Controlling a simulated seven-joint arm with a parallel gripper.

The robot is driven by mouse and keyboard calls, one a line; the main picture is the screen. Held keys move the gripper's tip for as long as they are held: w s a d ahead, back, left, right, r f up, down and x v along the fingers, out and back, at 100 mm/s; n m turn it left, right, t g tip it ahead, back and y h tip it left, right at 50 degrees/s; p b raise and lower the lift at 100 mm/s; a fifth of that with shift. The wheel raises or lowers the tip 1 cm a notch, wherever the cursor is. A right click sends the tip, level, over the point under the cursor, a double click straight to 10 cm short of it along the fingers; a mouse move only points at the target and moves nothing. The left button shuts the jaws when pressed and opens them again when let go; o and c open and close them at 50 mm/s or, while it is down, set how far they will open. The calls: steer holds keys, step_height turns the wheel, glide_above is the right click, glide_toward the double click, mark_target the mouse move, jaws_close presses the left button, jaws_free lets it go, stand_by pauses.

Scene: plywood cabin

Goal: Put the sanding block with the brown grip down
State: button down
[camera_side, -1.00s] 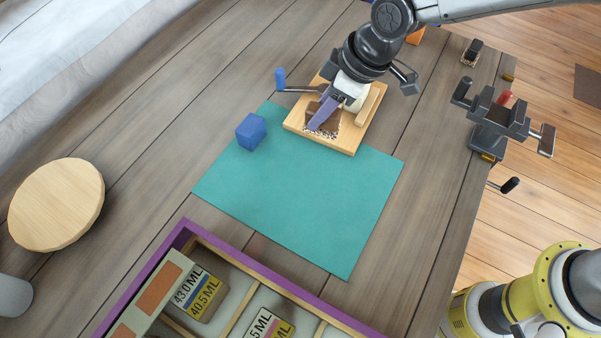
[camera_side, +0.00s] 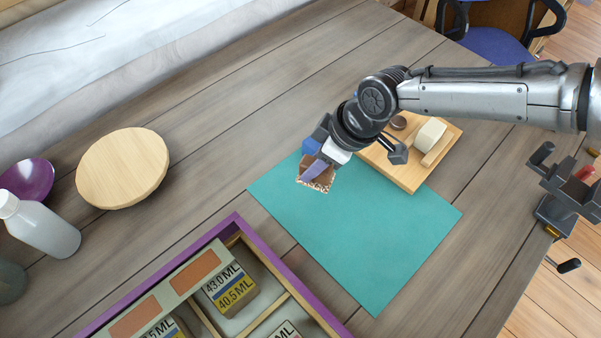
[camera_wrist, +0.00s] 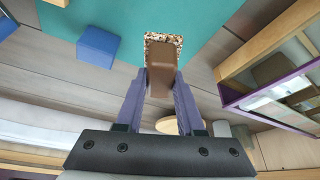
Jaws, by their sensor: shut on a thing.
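The sanding block (camera_side: 316,184) has a brown grip and a speckled base. My gripper (camera_side: 316,170) is shut on its brown grip. In the wrist view the block (camera_wrist: 160,72) sits between my two purple fingers, base away from me. It is over the far-left part of the teal mat (camera_side: 360,235), near the mat's edge; I cannot tell whether its base touches. A blue cube (camera_side: 310,146) is just behind my gripper, partly hidden; the wrist view shows it whole (camera_wrist: 98,46), left of the block and apart from it.
A wooden board (camera_side: 405,176) with a cream block (camera_side: 430,134) lies at the mat's far right. A purple-edged tray (camera_side: 238,228) with compartments stands in front. A round wooden board (camera_side: 122,166) and white bottle (camera_side: 42,226) are at left. The middle of the mat is clear.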

steer(key=a+f, duration=0.1)
steer(key=w+a+f, duration=0.1)
steer(key=f, duration=0.1)
steer(key=w+a+f, duration=0.1)
steer(key=shift+w+f, duration=0.15)
steer(key=shift+f, duration=1.65)
steer(key=shift+f, duration=0.15)
steer(key=c, duration=0.5)
jaws_free()
